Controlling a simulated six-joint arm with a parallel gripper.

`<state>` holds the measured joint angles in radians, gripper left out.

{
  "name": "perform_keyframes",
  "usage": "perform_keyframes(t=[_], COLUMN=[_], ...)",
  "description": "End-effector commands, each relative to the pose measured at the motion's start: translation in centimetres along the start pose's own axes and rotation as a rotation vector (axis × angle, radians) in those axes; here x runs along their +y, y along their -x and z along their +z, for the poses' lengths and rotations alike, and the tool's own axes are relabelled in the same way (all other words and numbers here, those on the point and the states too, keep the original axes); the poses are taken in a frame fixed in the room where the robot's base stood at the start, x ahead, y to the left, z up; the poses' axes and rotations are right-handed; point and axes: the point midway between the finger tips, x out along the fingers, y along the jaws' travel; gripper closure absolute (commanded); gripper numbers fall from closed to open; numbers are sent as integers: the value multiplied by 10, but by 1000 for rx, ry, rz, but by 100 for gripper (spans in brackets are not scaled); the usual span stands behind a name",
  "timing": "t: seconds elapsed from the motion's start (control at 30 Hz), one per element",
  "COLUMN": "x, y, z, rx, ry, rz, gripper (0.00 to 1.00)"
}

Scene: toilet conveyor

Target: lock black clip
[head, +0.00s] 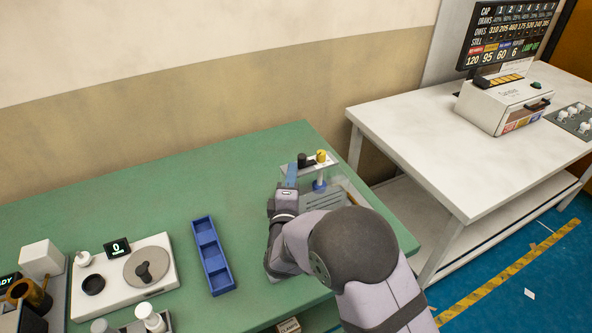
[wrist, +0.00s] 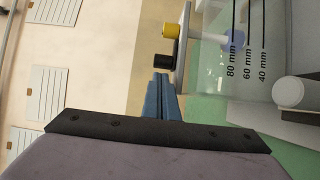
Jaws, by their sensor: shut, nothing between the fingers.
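The black clip (head: 302,160) looks like a short black cylinder on a pale plate at the back right of the green table. It also shows in the wrist view (wrist: 163,61), just beyond my fingertips. A yellow knob (head: 321,156) sits beside it on the same plate, and shows above it in the wrist view (wrist: 170,31). My gripper (head: 291,167) has blue fingers, shut and empty. In the wrist view its tips (wrist: 161,77) lie very close to the black clip; I cannot tell whether they touch it.
A clear panel (wrist: 246,50) marked 80, 60 and 40 mm stands beside the knobs. A blue compartment tray (head: 213,255) and a white device with a round plate (head: 125,278) lie to the left on the green table (head: 180,190). A white table (head: 440,130) stands at right.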

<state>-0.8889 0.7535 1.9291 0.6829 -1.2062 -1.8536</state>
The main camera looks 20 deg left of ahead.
Motion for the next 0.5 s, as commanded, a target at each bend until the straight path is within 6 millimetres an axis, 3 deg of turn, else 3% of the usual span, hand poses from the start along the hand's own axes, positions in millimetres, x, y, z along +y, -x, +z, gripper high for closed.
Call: perform_keyframes(t=[0.13, 0.5], x=[2, -2], y=[19, 88], z=[-20, -19], rx=[9, 8], ry=[3, 2], rz=[-2, -1], gripper=[100, 100])
